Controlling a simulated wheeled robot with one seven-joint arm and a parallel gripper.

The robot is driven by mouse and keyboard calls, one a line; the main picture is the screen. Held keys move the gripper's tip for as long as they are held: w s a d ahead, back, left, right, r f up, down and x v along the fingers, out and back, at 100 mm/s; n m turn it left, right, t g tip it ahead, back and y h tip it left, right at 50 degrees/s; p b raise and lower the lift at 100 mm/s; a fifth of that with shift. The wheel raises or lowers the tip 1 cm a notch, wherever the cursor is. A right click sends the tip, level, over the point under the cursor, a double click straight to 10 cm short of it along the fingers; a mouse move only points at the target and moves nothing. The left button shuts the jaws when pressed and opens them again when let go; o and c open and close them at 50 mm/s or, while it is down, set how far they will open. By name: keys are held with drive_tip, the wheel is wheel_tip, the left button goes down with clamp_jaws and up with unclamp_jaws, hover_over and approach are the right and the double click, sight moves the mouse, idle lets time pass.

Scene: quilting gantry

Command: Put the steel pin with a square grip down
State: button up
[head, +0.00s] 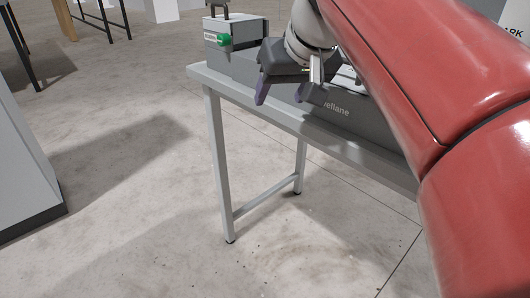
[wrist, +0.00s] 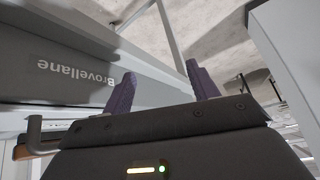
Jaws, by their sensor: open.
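My gripper (head: 281,92) hangs over the front edge of the grey table, beside the dark grey machine body. In the wrist view my gripper (wrist: 160,86) has its two purple fingers spread apart, with nothing between them. I cannot make out the steel pin with a square grip for certain in either view. My arm hides part of the machine in the head view.
The grey machine body (head: 345,122) lies along the table (head: 215,82); its lettering is upside down in the wrist view (wrist: 40,85). A grey box with a green knob (head: 224,40) stands at the table's left end. The floor in front is clear.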

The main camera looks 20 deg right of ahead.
drive_tip(key=s+a+f, duration=0.2)
drive_tip(key=s+f, duration=0.1)
drive_tip(key=f, duration=0.4)
drive_tip(key=s+a+f, duration=0.2)
drive_tip(key=s+f, duration=0.2)
drive_tip(key=f, duration=0.3)
drive_tip(key=s+a+f+n+g, duration=0.1)
drive_tip(key=s+f, duration=0.3)
drive_tip(key=f, duration=0.4)
drive_tip(key=shift+s+a, duration=0.25)
drive_tip(key=shift+a, duration=0.65)
